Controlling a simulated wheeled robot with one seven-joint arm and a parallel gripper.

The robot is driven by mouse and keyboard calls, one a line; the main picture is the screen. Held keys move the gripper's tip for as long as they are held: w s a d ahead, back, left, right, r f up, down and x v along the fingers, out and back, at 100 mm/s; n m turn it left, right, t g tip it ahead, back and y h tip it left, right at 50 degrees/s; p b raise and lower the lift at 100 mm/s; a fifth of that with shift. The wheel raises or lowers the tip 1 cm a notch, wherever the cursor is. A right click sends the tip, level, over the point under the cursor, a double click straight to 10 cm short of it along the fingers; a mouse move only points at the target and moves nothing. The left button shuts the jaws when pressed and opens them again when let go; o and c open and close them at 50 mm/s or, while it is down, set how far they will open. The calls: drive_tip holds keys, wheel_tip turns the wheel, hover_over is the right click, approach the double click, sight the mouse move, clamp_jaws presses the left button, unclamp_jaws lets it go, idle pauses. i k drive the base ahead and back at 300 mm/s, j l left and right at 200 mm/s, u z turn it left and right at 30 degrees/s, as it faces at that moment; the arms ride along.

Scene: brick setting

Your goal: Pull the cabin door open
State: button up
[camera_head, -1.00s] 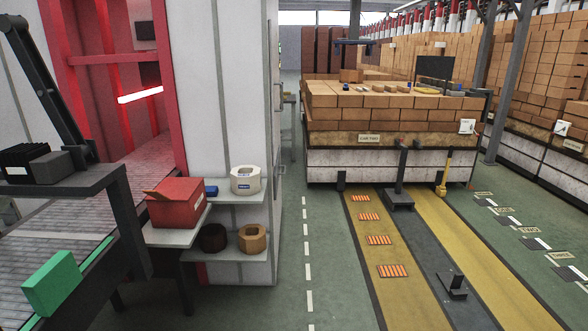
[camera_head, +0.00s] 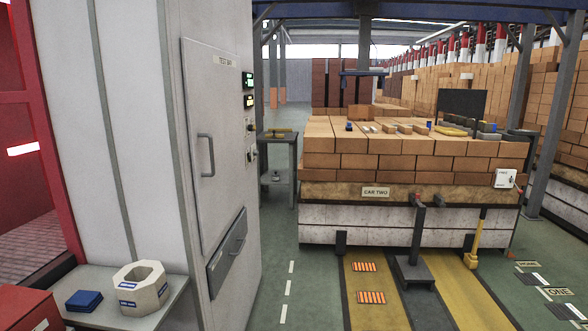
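A tall pale cabin (camera_head: 110,110) stands at the left. Its side facing the aisle carries a light grey door (camera_head: 205,115) with a small label near the top that seems to read TEST BAY. The door looks shut, flush in its frame. A vertical grey bar handle (camera_head: 206,155) sits on the door at mid height. My gripper is not in view, so its state and its distance from the handle cannot be seen.
A shelf (camera_head: 95,318) at the front left holds a white ring block (camera_head: 140,288) and a blue pad (camera_head: 84,300). Brick-laden car two (camera_head: 390,195) stands right of the green aisle (camera_head: 275,270).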

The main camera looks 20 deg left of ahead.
sight(212, 79)
drive_tip(key=i+l+u, duration=0.15)
drive_tip(key=i+u, duration=0.3)
drive_tip(key=i+l+u, duration=0.4)
drive_tip(key=i, duration=0.2)
drive_tip(key=i+l+u, duration=0.45)
drive_tip(key=j, duration=0.05)
